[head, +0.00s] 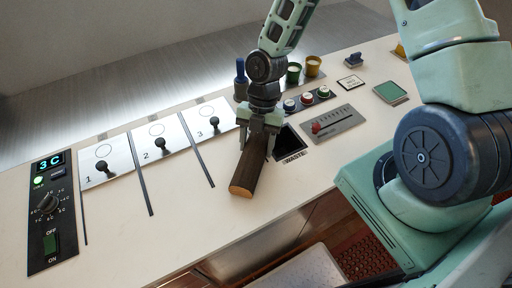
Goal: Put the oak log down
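The oak log (250,172) is a brown half-round piece with dark bark and a pale cut end facing the front. It lies lengthwise toward the front of the white counter, left of the dark waste opening (289,144). My gripper (257,139) points down over the log's rear part, with a finger on each side of it, and appears shut on it. The log's far end is hidden by the gripper. I cannot tell whether the log touches the counter or hangs just above it.
Numbered plates with black knobs (159,143) stand left of the log. A dark control panel (49,205) is at far left. Coloured buttons (307,99), a red-lever slider (334,122) and cups (293,72) are to the right. The counter front left of the log is clear.

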